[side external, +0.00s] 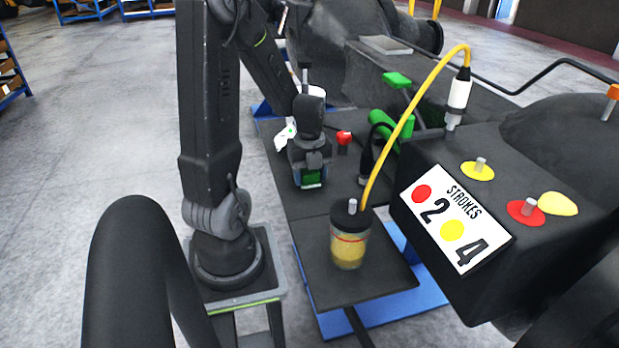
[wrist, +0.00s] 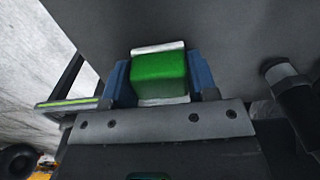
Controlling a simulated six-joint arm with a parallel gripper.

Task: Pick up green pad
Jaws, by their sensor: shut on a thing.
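The green pad (wrist: 160,76) is a block with pale strips at its top and bottom edges in the wrist view. My gripper (wrist: 160,80) has its two blue fingers on either side of it and is shut on it. In the side view the pad (side external: 311,177) shows as a small green face at the lower end of my gripper (side external: 311,172), over the dark table. I cannot tell whether the pad touches the table.
Another green block (side external: 397,80) lies further back, near a green bracket (side external: 395,130). A red knob (side external: 344,137) stands right of my gripper. A jar of yellow fluid (side external: 348,250) with a yellow hose (side external: 405,115) stands in front. A dark casting with a "STROKES" label (side external: 455,226) fills the right.

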